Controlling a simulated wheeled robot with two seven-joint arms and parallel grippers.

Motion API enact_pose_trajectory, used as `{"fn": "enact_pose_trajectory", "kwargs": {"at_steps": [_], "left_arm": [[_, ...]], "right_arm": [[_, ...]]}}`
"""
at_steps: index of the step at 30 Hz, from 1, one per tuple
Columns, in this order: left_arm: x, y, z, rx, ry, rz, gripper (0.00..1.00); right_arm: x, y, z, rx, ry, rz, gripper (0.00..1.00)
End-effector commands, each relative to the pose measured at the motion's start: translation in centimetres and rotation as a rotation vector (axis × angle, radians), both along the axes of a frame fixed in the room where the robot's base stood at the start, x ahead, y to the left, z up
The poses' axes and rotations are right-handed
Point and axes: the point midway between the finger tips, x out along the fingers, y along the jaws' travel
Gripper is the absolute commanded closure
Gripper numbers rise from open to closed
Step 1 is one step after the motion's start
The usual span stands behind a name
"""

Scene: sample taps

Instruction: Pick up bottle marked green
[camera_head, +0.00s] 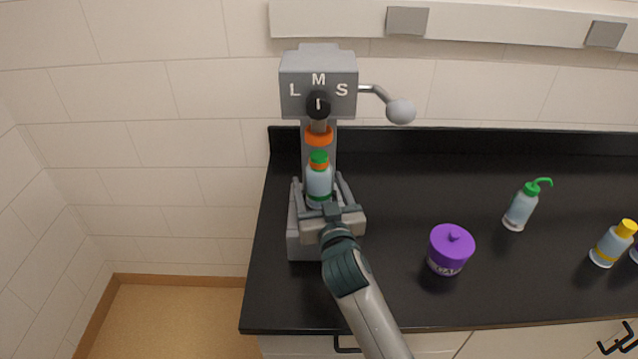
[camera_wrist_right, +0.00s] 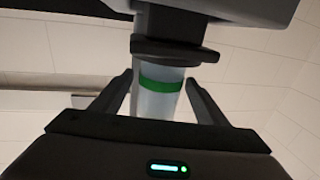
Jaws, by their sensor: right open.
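The bottle marked green (camera_head: 319,180) stands upright at the grey sample tap, below its nozzle. It has a green cap, an orange ring under the cap and a green band low on its pale body. My right gripper (camera_head: 319,196) is open, with one finger on each side of the bottle. In the right wrist view the bottle (camera_wrist_right: 159,101) with its green band sits between the two fingers (camera_wrist_right: 158,98), with gaps on both sides. A dark part of the setup hides the rest of the bottle there. My left gripper is not in view.
The grey tap housing (camera_head: 318,84), marked L, M and S, has a lever (camera_head: 400,111) at its right. A purple lidded jar (camera_head: 451,248), a green-topped wash bottle (camera_head: 521,207) and a yellow-capped bottle (camera_head: 613,244) stand on the black counter (camera_head: 520,290). The counter's left edge is close to the tap.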

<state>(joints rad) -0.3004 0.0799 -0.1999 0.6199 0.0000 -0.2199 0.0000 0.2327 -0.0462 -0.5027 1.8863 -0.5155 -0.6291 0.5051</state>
Motion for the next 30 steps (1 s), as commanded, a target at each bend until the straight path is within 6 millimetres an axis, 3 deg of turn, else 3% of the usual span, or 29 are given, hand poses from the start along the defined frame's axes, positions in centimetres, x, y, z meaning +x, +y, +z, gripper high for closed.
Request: {"fn": "enact_pose_trajectory", "kwargs": {"at_steps": [14,21,30], "left_arm": [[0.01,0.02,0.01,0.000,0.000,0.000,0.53],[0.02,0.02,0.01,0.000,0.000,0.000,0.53],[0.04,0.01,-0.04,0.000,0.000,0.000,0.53]], "right_arm": [[0.11,0.02,-0.03,0.000,0.000,0.000,0.32],[0.10,0.03,-0.03,0.000,0.000,0.000,0.84],[0.11,0.02,0.16,0.001,-0.003,0.000,0.83]]}}
